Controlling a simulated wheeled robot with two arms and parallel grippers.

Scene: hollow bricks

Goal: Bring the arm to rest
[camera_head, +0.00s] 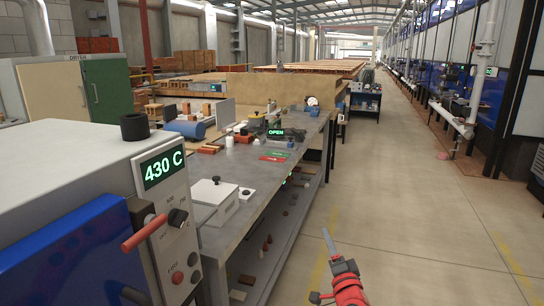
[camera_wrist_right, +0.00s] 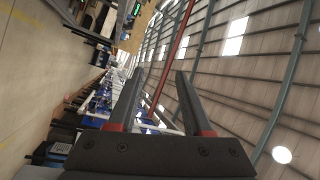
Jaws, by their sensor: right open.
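My right gripper (camera_head: 329,242) is low in the head view, over the open floor to the right of the workbench. In the right wrist view its two dark fingers (camera_wrist_right: 155,95) stand apart with nothing between them, so it is open and empty. That view is turned on its side and shows the hall's roof and a row of equipment beyond the fingers. My left gripper is not in either view.
A grey workbench (camera_head: 255,170) with small items runs along the left. The floor aisle (camera_head: 415,200) on the right is clear. Blue machines (camera_head: 460,85) and white pipes line the right wall.

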